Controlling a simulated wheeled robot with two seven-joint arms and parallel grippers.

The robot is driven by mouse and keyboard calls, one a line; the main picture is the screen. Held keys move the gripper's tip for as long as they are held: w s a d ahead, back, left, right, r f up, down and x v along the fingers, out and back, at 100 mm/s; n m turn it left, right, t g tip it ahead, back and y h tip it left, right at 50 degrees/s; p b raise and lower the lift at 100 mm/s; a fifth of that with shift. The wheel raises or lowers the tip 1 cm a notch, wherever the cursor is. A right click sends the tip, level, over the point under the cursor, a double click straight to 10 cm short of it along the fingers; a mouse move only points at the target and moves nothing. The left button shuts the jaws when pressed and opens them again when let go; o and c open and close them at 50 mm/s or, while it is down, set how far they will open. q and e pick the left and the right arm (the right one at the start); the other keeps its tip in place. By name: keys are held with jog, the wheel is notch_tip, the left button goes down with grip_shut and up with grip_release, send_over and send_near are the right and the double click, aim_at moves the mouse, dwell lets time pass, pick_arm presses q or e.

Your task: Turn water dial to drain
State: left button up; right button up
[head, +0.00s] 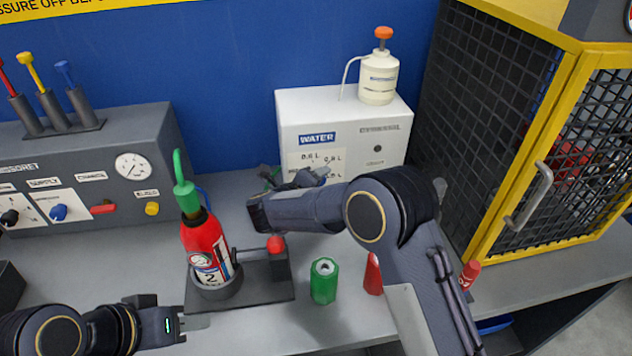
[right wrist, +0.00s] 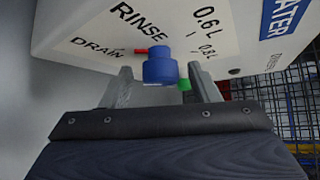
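The water dial is a blue knob (right wrist: 160,70) with a red pointer on the white water box (head: 345,108). In the head view my right arm hides the dial and most of that gripper. My left gripper (head: 193,323) is low at the left, apart from the box; its finger gap is unclear.
A red extinguisher (head: 206,245) stands in a dark holder left of my right arm. A green cylinder (head: 324,281) and a red cone (head: 374,274) stand in front. A pump bottle (head: 379,78) tops the box. A yellow-framed cage (head: 560,150) bounds the right, a grey panel (head: 90,150) the left.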

jog(key=shift+r, duration=0.1)
notch_tip(320, 180, up, 3)
jog(key=shift+w+r, duration=0.1)
jog(key=s+r+b, duration=0.4)
jog(key=s+r, duration=0.5)
jog(key=s, duration=0.5)
jog(key=shift+r, duration=0.35)
jog(key=shift+d, duration=0.1)
